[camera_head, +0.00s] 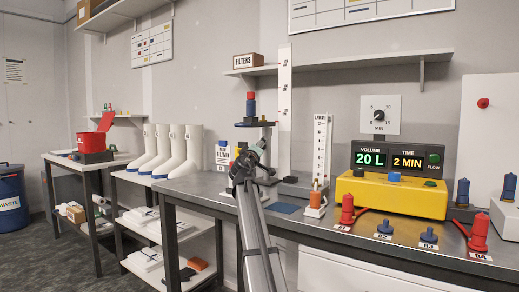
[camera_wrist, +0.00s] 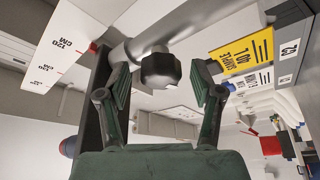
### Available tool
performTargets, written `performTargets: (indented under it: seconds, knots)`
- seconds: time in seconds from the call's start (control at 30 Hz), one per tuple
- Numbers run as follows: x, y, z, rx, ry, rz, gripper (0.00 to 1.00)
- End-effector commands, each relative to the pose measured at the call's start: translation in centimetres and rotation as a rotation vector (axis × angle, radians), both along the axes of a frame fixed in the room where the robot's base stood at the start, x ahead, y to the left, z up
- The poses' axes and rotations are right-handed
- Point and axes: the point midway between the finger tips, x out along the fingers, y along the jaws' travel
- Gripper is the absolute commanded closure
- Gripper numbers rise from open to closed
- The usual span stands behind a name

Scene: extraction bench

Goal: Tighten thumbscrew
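The thumbscrew, a dark faceted knob (camera_wrist: 160,69), sits on a grey metal rod or tube in the wrist view. My gripper (camera_wrist: 160,86) is open, with one green-padded finger on each side of the knob. There is a visible gap on both sides, and the knob appears at or just beyond the fingertips; I cannot tell the exact depth. In the head view my gripper (camera_head: 247,166) is at the stand (camera_head: 255,124), below its small platform. The thumbscrew cannot be made out there, hidden by or blended with my gripper.
A red and blue fitting (camera_head: 251,104) stands on the platform. A yellow sample label (camera_wrist: 241,57) is near the right finger. The yellow control box (camera_head: 391,195) and red valves are farther right on the bench.

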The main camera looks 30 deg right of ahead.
Motion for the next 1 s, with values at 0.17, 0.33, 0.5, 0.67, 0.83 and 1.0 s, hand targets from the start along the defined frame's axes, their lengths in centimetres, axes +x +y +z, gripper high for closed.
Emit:
performTargets:
  seconds: [0.17,0.33,0.5,0.67,0.83,1.0]
  knots:
    - [-0.05,0.01,-0.06,0.0,0.002,0.0,0.34]
    - [-0.11,0.03,0.13,-0.005,0.014,0.0,0.34]
    - [-0.16,0.02,0.37,-0.02,0.051,0.0,0.34]
    - [-0.23,0.04,0.58,-0.04,0.1,0.0,0.34]
    - [-0.21,0.02,0.54,-0.063,0.156,-0.001,0.34]
    - [-0.23,0.02,0.61,-0.087,0.211,-0.001,0.34]
